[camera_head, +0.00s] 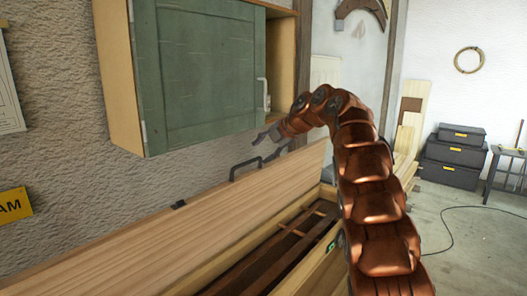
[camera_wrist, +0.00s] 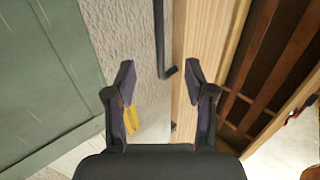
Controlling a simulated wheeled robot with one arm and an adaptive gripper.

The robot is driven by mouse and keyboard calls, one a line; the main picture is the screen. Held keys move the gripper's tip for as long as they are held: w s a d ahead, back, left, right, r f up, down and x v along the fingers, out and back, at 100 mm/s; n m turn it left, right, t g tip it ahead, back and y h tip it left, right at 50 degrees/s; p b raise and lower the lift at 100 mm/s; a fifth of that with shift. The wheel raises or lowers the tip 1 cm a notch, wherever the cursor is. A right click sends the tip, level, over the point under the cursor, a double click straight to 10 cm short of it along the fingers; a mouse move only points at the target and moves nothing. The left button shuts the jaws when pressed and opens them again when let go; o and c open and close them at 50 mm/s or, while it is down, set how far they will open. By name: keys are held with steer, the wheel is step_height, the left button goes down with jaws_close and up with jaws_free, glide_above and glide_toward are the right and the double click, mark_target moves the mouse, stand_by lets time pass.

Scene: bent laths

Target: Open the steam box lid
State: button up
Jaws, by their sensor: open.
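The steam box (camera_head: 312,268) is a long wooden box, with dark slats visible inside. Its pale wooden lid (camera_head: 150,235) is raised and tilted back towards the wall, so the inside shows. A black bar handle (camera_head: 245,166) stands on the lid. My gripper (camera_head: 268,136) is open and empty, just above and beside the handle in the head view. In the wrist view, the fingertips (camera_wrist: 160,76) are spread, with the bent end of the handle (camera_wrist: 161,45) between them in the picture. I cannot tell whether they touch it. The lid (camera_wrist: 196,45) and open box lie to the right there.
A green-doored wall cabinet (camera_head: 200,75) hangs close above the lid and my gripper. A yellow sign (camera_head: 14,206) is on the wall at left. Black cases (camera_head: 452,155) and a small table (camera_head: 507,170) stand at right. A cable lies on open floor (camera_head: 470,260).

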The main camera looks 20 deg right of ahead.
steer(key=s+d+r+b, duration=0.1)
steer(key=s+d+b, duration=0.1)
steer(key=s, duration=0.4)
steer(key=s+d+r+b, duration=0.1)
steer(key=s+d, duration=0.4)
steer(key=s, duration=0.1)
steer(key=shift+b, duration=0.35)
